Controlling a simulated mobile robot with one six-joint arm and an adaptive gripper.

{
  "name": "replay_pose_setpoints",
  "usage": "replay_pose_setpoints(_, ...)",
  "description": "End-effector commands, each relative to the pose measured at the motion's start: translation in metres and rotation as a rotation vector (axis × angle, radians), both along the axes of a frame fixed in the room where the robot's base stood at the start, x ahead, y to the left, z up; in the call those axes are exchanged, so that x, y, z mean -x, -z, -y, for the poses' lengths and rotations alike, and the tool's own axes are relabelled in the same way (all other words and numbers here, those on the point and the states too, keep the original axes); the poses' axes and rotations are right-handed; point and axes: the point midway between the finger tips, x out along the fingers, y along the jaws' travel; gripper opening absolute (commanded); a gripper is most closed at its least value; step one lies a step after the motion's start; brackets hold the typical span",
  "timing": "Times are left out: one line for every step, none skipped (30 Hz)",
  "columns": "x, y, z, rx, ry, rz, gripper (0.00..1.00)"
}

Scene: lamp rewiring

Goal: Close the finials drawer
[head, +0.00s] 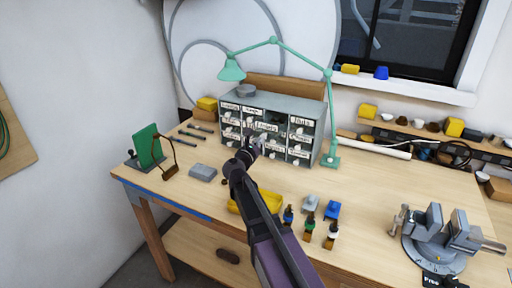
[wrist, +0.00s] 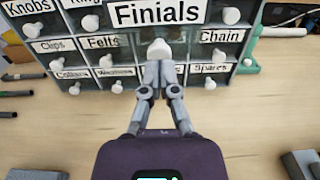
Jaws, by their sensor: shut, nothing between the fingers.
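The finials drawer (wrist: 160,14) is in the middle of the grey drawer cabinet (head: 318,110). In the wrist view its label looks larger and nearer than the others, so its front stands out from the cabinet face. Its white knob (wrist: 160,48) is just beyond my fingertips. My gripper (wrist: 160,72) is shut and empty, pointing at the drawer front; I cannot tell whether it touches the knob. In the head view my gripper (head: 257,143) covers part of the cabinet's front.
Neighbouring drawers include Chain (wrist: 220,36) and Felts (wrist: 104,42). A green lamp (head: 329,110) stands at the cabinet's right. A yellow tray (head: 268,199) lies near my arm, with small parts to its right. A vise (head: 440,235) is at the right front.

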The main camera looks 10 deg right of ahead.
Motion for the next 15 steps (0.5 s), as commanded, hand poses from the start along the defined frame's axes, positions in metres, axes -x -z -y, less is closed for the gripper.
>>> replay_pose_setpoints(-0.004, 0.0, 0.0024, 0.0, 0.001, 0.0, 0.0)
replay_pose_setpoints(-0.005, 0.0, 0.0034, 0.0, 0.0, 0.0, 0.0)
replay_pose_setpoints(-0.0061, 0.0, 0.0043, 0.0, 0.0, 0.0, 0.0)
replay_pose_setpoints(-0.0068, 0.0, 0.0049, 0.0, 0.0, 0.0, 0.0)
replay_pose_setpoints(-0.0072, 0.0, 0.0054, 0.0, 0.0, 0.0, 0.0)
replay_pose_setpoints(-0.0076, 0.0, 0.0057, 0.0, 0.0, 0.0, 0.0)
replay_pose_setpoints(-0.0077, 0.0, 0.0059, 0.0, 0.0, 0.0, 0.0)
replay_pose_setpoints(-0.0077, 0.0, 0.0061, 0.0, 0.0, 0.0, 0.0)
replay_pose_setpoints(-0.0077, 0.0, 0.0062, 0.0, 0.0, 0.0, 0.0)
replay_pose_setpoints(-0.0077, 0.0, 0.0061, 0.0, 0.0, 0.0, 0.0)
replay_pose_setpoints(-0.0076, 0.0, 0.0062, 0.0, 0.0, 0.0, 0.0)
replay_pose_setpoints(-0.0075, 0.0, 0.0063, 0.0, 0.0, 0.0, 0.0)
replay_pose_setpoints(-0.0075, 0.0, 0.0063, 0.0, 0.0, 0.0, 0.0)
replay_pose_setpoints(-0.0075, 0.0, 0.0064, 0.0, 0.0, 0.0, 0.0)
replay_pose_setpoints(-0.0075, 0.0, 0.0064, 0.0, 0.001, 0.0, 0.0)
